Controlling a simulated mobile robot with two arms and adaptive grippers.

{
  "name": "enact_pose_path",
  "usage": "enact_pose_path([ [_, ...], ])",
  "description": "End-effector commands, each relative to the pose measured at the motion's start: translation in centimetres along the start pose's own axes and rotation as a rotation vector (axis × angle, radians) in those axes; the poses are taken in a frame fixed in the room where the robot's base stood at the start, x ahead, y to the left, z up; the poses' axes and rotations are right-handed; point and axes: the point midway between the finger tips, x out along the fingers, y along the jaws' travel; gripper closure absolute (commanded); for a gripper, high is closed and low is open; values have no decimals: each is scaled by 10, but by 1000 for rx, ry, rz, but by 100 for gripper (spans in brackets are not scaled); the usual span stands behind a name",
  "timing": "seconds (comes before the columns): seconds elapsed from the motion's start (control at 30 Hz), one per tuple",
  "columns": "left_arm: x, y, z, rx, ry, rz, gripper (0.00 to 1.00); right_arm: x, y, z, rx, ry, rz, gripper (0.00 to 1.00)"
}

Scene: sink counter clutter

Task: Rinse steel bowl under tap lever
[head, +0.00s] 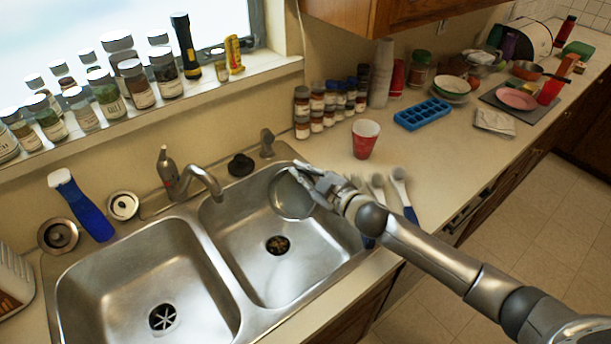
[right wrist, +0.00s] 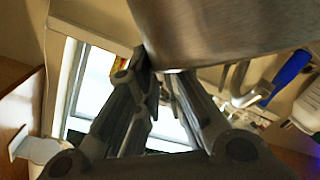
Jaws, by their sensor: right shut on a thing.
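The steel bowl (head: 291,197) is over the right basin of the sink, near its back right corner. My right gripper (head: 312,180) is shut on the bowl's rim, at its right side. The bowl (right wrist: 230,30) also fills the top of the right wrist view, between the fingertips of my right gripper (right wrist: 162,78). The tap (head: 195,180), with its lever on top, stands behind the divider between the two basins. Its spout is left of the bowl and apart from it. I see no water running. My left gripper is not in view.
The right basin (head: 235,245) is empty around its drain, and so is the left basin (head: 130,275). A red cup (head: 364,140) and several white-headed utensils (head: 399,185) are on the counter to the right.

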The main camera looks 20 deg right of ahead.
Motion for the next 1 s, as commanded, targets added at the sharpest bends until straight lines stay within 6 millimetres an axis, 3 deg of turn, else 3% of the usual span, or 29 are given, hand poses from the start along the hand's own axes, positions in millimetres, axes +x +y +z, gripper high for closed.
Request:
enact_pose_path([
  [1.0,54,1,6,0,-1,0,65,-13,-16,-21,-241,66,94,100],
])
